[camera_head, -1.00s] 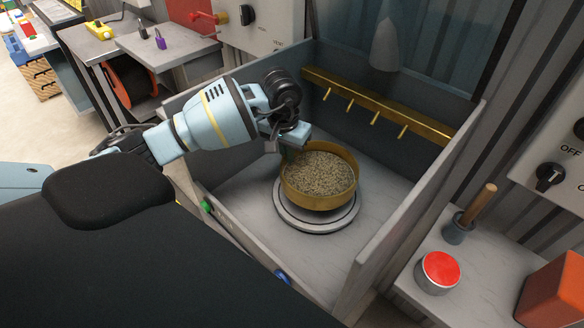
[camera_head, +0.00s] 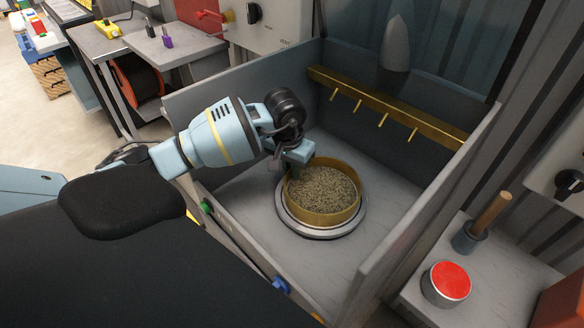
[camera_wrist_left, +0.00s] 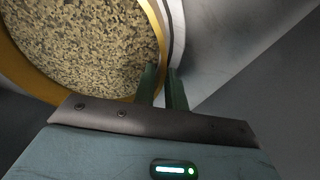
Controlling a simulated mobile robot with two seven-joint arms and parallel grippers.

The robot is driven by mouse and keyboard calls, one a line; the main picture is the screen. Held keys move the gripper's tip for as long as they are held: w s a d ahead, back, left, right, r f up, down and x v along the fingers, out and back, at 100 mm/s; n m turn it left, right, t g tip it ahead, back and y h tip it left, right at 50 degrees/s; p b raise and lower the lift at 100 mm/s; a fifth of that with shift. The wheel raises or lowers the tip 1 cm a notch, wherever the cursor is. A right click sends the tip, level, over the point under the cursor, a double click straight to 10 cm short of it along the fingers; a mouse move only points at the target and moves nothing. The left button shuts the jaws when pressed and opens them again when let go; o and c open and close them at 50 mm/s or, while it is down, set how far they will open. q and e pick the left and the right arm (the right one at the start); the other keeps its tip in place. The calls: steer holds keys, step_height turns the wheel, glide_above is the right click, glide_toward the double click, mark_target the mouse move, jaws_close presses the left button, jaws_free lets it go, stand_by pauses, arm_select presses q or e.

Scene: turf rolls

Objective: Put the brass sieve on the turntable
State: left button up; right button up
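The brass sieve (camera_head: 322,213) is a round golden ring full of speckled grains. It sits level over the round pale turntable (camera_head: 322,234), whose rim shows around it; it looks down on it or very close above. My left gripper (camera_head: 291,172) is at the sieve's left rear edge. In the left wrist view its two green fingers (camera_wrist_left: 163,88) stand close together with the sieve's rim (camera_wrist_left: 158,62) between them, one finger inside and one outside. The fingertips are partly hidden in the head view. My right gripper is not in view.
Grey walls (camera_head: 435,195) enclose the booth around the turntable. A brass rail (camera_head: 385,105) with several pegs runs along the back. Outside at right are a red button (camera_head: 449,281) and a wooden-handled tool in a cup (camera_head: 467,238). Booth floor is free right of the turntable.

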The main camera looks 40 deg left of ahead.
arm_select(q)
steer(key=shift+o, duration=1)
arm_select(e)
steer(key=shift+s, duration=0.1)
